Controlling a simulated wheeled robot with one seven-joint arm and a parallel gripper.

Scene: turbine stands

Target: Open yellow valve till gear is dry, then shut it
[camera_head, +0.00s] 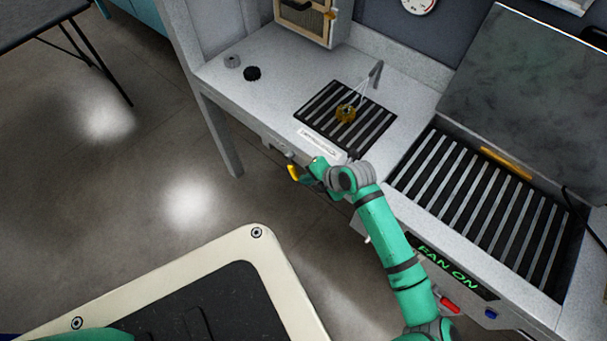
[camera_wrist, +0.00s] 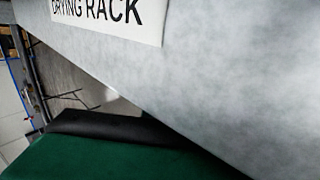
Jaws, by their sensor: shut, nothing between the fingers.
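The yellow valve handle (camera_head: 293,172) sticks out from the front edge of the counter. My gripper (camera_head: 306,180) is shut and empty just right of the handle; I cannot tell whether they touch. I cannot tell whether the gear is wet. The wrist view shows a "DRYING RACK" label (camera_wrist: 110,14) on the counter front, and not the valve.
A grey and a black round part (camera_head: 252,73) lie at the counter's left. A larger slatted bay (camera_head: 480,205) with a raised lid (camera_head: 530,85) is at the right, above a green "FAN ON" sign (camera_head: 447,267). Open floor lies to the left.

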